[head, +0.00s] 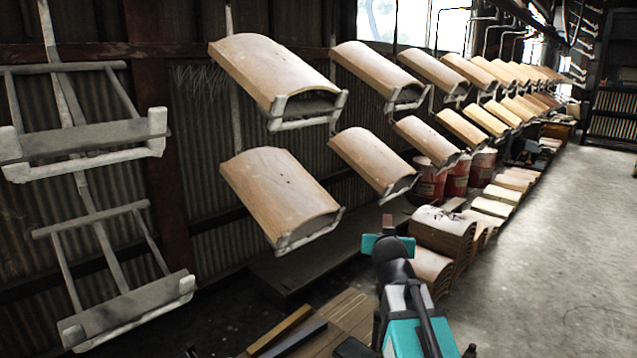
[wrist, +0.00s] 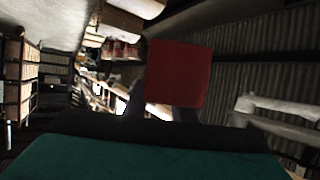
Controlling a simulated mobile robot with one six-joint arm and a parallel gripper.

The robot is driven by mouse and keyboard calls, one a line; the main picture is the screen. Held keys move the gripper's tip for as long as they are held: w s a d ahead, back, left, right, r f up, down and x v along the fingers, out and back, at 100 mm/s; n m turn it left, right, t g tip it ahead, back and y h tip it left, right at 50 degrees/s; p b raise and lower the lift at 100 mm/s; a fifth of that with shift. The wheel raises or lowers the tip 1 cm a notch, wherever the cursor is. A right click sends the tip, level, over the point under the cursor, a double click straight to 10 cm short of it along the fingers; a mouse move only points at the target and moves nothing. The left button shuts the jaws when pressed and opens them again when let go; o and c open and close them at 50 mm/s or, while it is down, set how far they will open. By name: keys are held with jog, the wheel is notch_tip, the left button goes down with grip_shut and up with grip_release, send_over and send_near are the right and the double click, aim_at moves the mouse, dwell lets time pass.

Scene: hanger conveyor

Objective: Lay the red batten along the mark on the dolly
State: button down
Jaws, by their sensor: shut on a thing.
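My gripper (head: 388,232) is at the lower middle of the head view, raised in front of the stacked curved panels. It is shut on the red batten (head: 387,220), of which only a small dull-red end shows there. In the wrist view the red batten (wrist: 178,74) is a large red square face beyond the dark fingers of my gripper (wrist: 160,111). The rest of its length is hidden. A slatted wooden surface (head: 350,312) at the bottom of the head view may be the dolly. I cannot make out the mark.
A yellow batten (head: 280,330) and a dark batten (head: 290,339) lie at the slatted surface's left side. Curved wooden panels (head: 280,190) hang in several racks along the wall. Empty hangers (head: 125,310) hang at left. Red drums (head: 457,178) stand behind. Open floor (head: 560,260) lies right.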

notch_tip(320, 180, up, 37)
jog(key=a+n+y+p, duration=0.2)
jog(key=p, duration=3.5)
jog(key=shift+s+a+y, duration=0.2)
jog(key=shift+s+y, duration=0.2)
jog(key=shift+f, duration=0.15)
jog(key=d, duration=0.7)
jog(key=shift+s, duration=0.15)
